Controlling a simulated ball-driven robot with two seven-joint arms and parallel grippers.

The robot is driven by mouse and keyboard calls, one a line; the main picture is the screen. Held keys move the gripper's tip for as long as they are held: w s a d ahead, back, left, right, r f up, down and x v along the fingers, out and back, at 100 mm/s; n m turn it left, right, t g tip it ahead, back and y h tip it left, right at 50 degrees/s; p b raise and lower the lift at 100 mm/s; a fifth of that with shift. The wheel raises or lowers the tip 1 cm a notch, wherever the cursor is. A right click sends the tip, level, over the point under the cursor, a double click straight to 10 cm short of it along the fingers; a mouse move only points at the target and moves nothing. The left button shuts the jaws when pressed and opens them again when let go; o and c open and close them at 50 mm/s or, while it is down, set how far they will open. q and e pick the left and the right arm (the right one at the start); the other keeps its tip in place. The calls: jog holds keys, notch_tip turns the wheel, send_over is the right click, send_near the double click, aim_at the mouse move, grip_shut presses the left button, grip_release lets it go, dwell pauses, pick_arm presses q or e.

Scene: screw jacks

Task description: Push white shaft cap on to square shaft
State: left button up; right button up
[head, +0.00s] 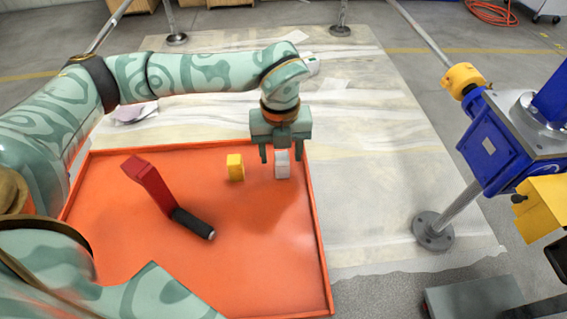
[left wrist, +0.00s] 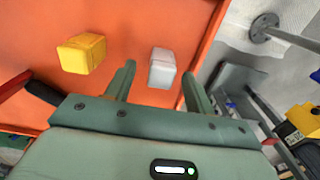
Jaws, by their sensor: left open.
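The white shaft cap (head: 282,165) stands in the orange tray near its far right side. My left gripper (head: 281,157) is above it, pointing down and open, with one finger on each side of the cap. In the left wrist view the cap (left wrist: 162,72) lies between the two open fingers (left wrist: 158,72), with a gap visible on both sides. A blue screw jack (head: 505,145) stands at the right on metal posts. A small dark stub (head: 518,198) shows by its lower yellow part; I cannot tell whether it is the square shaft. My right gripper is not in view.
The orange tray (head: 318,230) also holds a yellow cap (head: 235,167), left of the white one, and a red crank (head: 149,183) with a black grip. A yellow fitting (head: 462,79) sits on the jack's upper left. The sheet-covered floor between tray and jack is clear.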

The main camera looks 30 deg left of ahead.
aim_at(282, 156)
pick_arm(q)
notch_tip(282, 156, down, 4)
jog(key=shift+d+f+b, duration=0.1)
jog(key=shift+b, duration=0.65)
jog(key=shift+r, duration=0.2)
jog(key=c, duration=1)
jog(key=shift+c, duration=0.2)
